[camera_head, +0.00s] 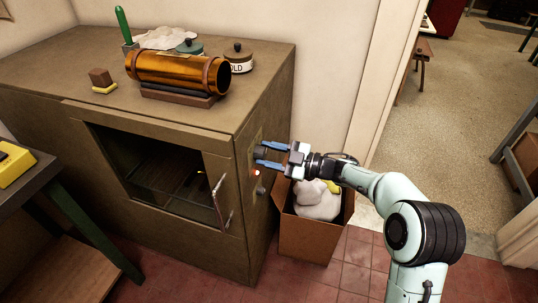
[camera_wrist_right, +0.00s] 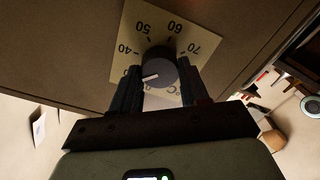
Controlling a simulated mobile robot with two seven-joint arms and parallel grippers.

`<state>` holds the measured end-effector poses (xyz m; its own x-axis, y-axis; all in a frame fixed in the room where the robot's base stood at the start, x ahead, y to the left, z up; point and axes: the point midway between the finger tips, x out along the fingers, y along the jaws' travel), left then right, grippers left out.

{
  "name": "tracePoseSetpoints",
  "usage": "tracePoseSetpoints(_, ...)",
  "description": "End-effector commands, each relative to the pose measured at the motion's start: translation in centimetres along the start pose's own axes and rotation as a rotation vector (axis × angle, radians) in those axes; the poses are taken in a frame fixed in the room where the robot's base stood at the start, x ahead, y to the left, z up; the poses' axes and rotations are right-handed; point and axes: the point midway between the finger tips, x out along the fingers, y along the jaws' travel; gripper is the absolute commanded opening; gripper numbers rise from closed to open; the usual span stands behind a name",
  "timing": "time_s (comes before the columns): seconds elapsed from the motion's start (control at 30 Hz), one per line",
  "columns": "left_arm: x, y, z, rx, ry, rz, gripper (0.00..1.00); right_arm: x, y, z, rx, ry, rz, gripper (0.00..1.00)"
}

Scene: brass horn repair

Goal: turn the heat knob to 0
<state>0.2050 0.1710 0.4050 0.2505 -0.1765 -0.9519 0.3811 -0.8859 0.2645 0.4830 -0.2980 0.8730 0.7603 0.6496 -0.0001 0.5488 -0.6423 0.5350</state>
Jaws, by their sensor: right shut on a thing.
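The heat knob (camera_wrist_right: 159,72) is dark and round, on a cream dial plate (camera_wrist_right: 133,22) on the cabinet's side. The plate shows 40, 50, 60 and 70 in the right wrist view. The knob's white mark points left and slightly down there, below the 40; the number at that spot is hidden by a finger. My right gripper (camera_wrist_right: 160,88) has its fingers on both sides of the knob and is shut on it. In the head view the right gripper (camera_head: 265,155) reaches the cabinet's side from the right. My left gripper is not in view.
The brown cabinet (camera_head: 75,75) has a glass-fronted door (camera_head: 221,202). A red light (camera_head: 256,173) glows just below the gripper. A cardboard box (camera_head: 305,241) with white cloth stands on the floor below my right arm. A copper-coloured cylinder (camera_head: 170,69) and jars sit on top.

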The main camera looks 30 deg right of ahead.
Motion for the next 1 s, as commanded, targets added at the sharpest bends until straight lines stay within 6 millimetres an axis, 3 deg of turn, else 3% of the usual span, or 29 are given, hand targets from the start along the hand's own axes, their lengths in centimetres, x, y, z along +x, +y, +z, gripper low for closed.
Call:
tracePoseSetpoints(0.2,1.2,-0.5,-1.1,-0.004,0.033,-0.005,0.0,0.0,-0.1,0.2,-0.205,0.0,0.0,0.14)
tracePoseSetpoints(0.6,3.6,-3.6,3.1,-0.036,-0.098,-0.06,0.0,0.0,-0.2,0.2,-0.564,-0.001,0.0,0.14)
tracePoseSetpoints(1.0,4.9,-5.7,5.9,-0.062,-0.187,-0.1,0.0,0.0,-0.2,0.2,-0.78,-0.001,-0.001,0.14)
